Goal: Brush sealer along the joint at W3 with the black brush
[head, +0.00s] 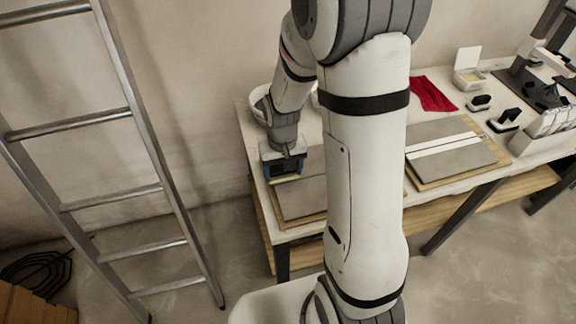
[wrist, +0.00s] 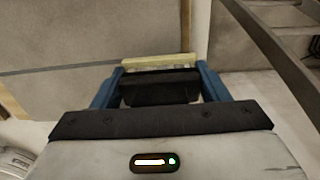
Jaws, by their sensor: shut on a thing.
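My gripper (head: 284,167) is at the left end of the bench, low over the grey tile board (head: 303,200) there. In the wrist view, its two blue fingers (wrist: 158,88) are shut on the black brush (wrist: 160,90). The brush's pale bristles (wrist: 158,62) point away from the wrist, at the board's surface (wrist: 70,30). I cannot tell whether they touch it. No W3 label is readable. My arm hides part of the bench.
A second board (head: 455,152) with a pale strip lies right of my arm. Behind it are a red cloth (head: 434,94), an open white tub (head: 468,78) and two black-handled tools (head: 503,120). A white bowl (head: 261,104) stands behind my gripper. A metal ladder (head: 150,150) stands left.

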